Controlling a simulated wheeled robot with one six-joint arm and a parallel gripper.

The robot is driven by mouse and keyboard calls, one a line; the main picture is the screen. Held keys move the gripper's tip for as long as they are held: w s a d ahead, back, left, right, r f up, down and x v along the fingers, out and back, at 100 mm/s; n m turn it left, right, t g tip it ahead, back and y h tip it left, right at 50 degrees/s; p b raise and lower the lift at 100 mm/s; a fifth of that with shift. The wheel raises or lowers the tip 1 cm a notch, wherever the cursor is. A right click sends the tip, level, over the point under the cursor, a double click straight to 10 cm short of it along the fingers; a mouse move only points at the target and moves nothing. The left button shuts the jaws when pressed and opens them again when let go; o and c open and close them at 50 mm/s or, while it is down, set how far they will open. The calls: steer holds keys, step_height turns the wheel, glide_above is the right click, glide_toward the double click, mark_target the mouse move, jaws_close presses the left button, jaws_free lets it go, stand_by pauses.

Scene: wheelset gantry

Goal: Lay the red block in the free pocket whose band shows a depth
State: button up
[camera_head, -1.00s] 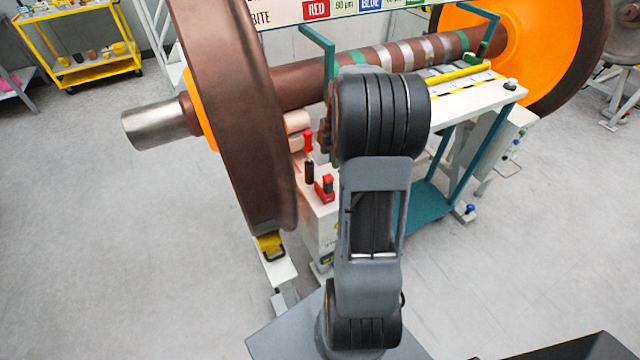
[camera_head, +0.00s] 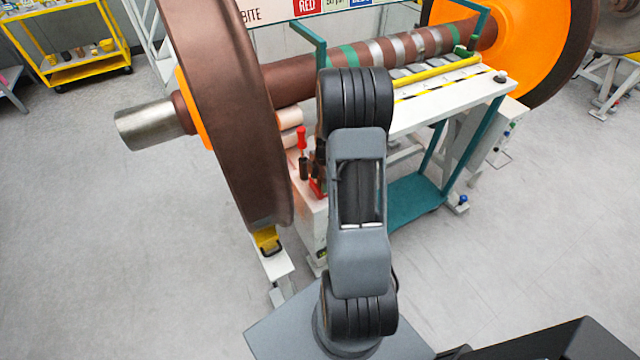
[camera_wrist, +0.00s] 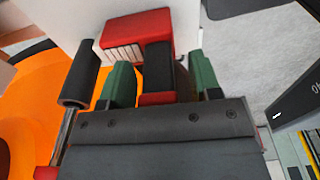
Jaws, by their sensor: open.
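In the wrist view, a red block (camera_wrist: 137,28) with a pale ribbed strip on its side and a black part (camera_wrist: 160,66) lies just beyond my gripper (camera_wrist: 164,80). My gripper's two green fingertips are apart, with the black part and a small red piece between them; I cannot tell whether they touch. In the head view, only a sliver of a red item (camera_head: 317,188) shows beside my arm, and the gripper is hidden behind the arm. A white bench (camera_head: 420,108) with a yellow strip and grey plates lies under the axle; its pockets and band marks are too small to read.
A large brown wheel (camera_head: 237,120) stands close left of my arm. The axle (camera_head: 410,48) runs above the bench, between teal posts. A red-and-black hand tool (camera_head: 301,140) stands beside the wheel. A sign (camera_head: 307,7) is partly cut off.

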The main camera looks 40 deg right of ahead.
steer(key=shift+f, duration=0.2)
jaws_close()
stand_by(0.5)
